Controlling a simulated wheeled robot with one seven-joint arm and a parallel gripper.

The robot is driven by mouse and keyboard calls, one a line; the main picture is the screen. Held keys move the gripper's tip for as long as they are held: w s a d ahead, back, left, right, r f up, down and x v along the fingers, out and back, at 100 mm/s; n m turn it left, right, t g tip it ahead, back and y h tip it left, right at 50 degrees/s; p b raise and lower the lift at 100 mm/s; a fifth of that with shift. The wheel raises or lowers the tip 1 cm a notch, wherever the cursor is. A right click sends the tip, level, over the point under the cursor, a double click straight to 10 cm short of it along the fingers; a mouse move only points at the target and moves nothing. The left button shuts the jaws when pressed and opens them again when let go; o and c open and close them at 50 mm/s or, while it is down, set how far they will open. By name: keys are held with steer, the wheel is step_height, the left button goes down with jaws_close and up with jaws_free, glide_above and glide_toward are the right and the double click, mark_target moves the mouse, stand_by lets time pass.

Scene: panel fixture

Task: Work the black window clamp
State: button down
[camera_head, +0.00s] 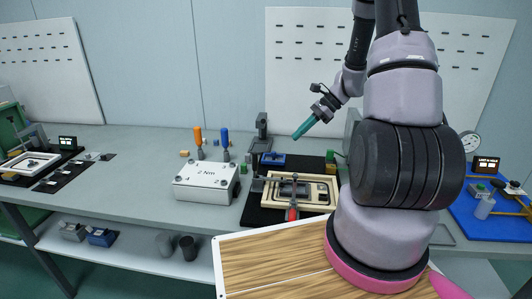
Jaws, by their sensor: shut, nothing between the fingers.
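A beige window frame (324,192) lies on a black base plate (256,214) near the middle of the bench. A dark clamp (287,180) with a bar lies across its upper side, and a red-tipped handle (292,213) points toward me. I take this as the black window clamp; at this size I cannot tell whether it is open or closed. My gripper (297,135), with teal fingers, is shut and empty. It hangs in the picture above the far side of the frame, pointing down and left, apart from the clamp.
A white box marked "2 Nm" (204,184) stands left of the fixture. Behind are a dark post (262,128), a blue block (272,158) and orange (197,136) and blue (225,138) handled tools. A blue tray (475,228) lies far right.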

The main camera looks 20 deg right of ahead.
glide_toward(255, 165)
step_height(255, 165, down, 4)
steer(key=shift+w+a+r, duration=0.1)
steer(key=shift+w+a, duration=0.2)
steer(key=shift+a, duration=0.4)
steer(key=shift+w+a, duration=0.3)
steer(key=shift+a, duration=0.45)
steer(key=shift+a, duration=0.1)
